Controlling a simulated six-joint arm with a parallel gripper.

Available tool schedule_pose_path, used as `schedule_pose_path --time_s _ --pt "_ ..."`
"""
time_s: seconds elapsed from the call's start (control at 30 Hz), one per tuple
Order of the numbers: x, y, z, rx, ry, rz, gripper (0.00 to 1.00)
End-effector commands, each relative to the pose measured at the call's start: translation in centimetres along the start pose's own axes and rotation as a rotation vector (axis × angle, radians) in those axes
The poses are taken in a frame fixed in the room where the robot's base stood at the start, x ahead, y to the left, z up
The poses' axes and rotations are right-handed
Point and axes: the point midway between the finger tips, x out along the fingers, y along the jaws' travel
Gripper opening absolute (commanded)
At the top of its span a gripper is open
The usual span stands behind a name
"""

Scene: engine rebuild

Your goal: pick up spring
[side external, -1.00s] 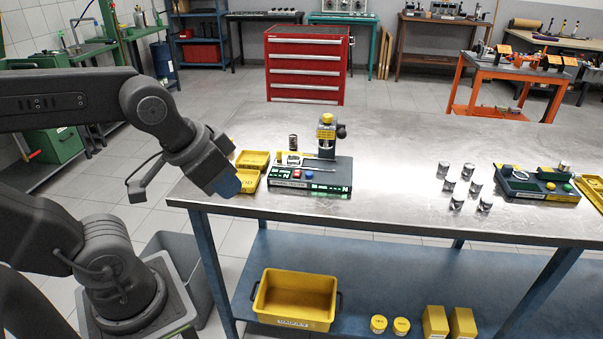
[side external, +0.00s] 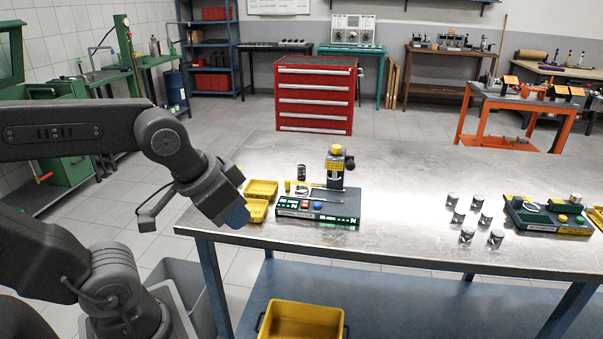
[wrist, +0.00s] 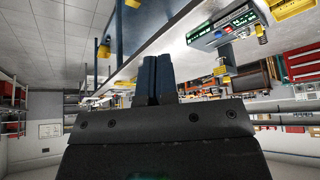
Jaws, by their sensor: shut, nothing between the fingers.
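A small dark, coil-like cylinder (side external: 301,172) stands upright on the steel bench behind the tester; it looks like the spring, though it is too small to be sure. The green-and-grey spring tester (side external: 318,219) with its yellow-topped post (side external: 336,165) sits beside it. My gripper (side external: 236,217) has blue fingers and hangs to the left of the tester, near the bench's left end, apart from the cylinder. In the wrist view the blue fingers (wrist: 155,80) are together with nothing between them. The tester (wrist: 236,22) shows there upside down at upper right.
Yellow trays (side external: 261,190) lie between my gripper and the tester. Several metal cylinders (side external: 459,215) stand to the right, beside another green fixture (side external: 548,215). The bench (side external: 400,215) between is clear. A yellow bin (side external: 301,322) sits on the lower shelf.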

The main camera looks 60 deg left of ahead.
Motion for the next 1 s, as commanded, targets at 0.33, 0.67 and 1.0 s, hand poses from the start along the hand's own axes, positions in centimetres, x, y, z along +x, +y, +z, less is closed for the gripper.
schedule_pose_path --time_s 0.33,0.67,1.0 --pt "0.0 0.0 0.0 0.0 0.0 0.0 0.07" --pt "0.0 0.0 0.0 0.0 0.0 0.0 0.38" --pt "0.0 0.0 0.0 0.0 0.0 0.0 0.6"
